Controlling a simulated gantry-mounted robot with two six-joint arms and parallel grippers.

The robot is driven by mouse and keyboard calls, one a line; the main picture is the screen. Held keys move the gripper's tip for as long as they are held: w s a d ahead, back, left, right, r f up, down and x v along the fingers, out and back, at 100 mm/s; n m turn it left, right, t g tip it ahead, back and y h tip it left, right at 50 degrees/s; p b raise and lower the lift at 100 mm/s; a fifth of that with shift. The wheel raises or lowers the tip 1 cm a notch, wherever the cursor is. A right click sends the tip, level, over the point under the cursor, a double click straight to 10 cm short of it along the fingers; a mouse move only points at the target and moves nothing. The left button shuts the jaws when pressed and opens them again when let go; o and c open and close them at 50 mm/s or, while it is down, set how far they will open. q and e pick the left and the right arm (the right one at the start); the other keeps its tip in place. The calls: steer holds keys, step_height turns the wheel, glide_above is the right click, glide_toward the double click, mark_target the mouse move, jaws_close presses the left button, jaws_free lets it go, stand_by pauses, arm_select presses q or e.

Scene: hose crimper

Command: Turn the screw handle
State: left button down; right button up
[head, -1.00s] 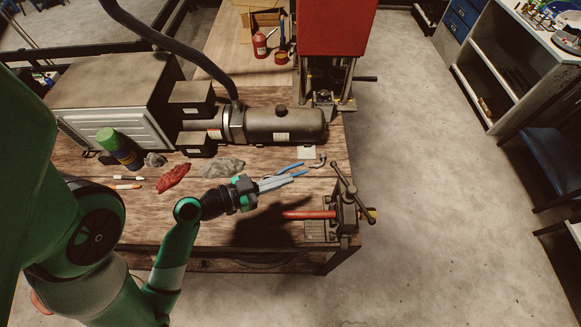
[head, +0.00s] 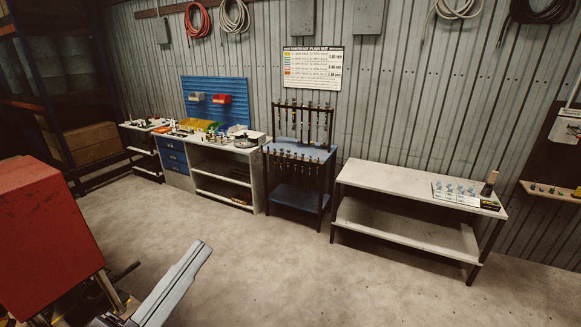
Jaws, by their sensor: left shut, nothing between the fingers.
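My left gripper (head: 185,275) shows at the bottom left as long grey fingers slanting up to the right. It is shut, with nothing between the fingers. It appears in front of the lower part of a red machine (head: 45,240), and I cannot tell the distance between them. The vise with the screw handle is out of view. My right gripper is not in view.
A low pale bench (head: 400,205) stands by the corrugated wall at right. A blue rack of hose fittings (head: 298,200) and a shelf unit with blue drawers (head: 173,157) stand left of it. The concrete floor (head: 330,270) in front is clear.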

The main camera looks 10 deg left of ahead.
arm_select(q)
steer(key=s+d+r+t+p, duration=0.1)
steer(key=d+r+t, duration=0.1)
steer(key=r, duration=0.5)
steer(key=s+d+r+t, duration=0.1)
steer(key=s+r, duration=0.1)
steer(key=r, duration=0.5)
steer(key=s+a+r+n+t+y, duration=0.1)
steer(key=a+r+n+t+y, duration=0.2)
steer(key=n+y, duration=0.4)
steer(key=a+r+n, duration=0.1)
steer(key=a+n, duration=0.1)
steer(key=n, duration=0.2)
steer(key=shift+s+r+y, duration=0.3)
steer(key=shift+r, duration=0.1)
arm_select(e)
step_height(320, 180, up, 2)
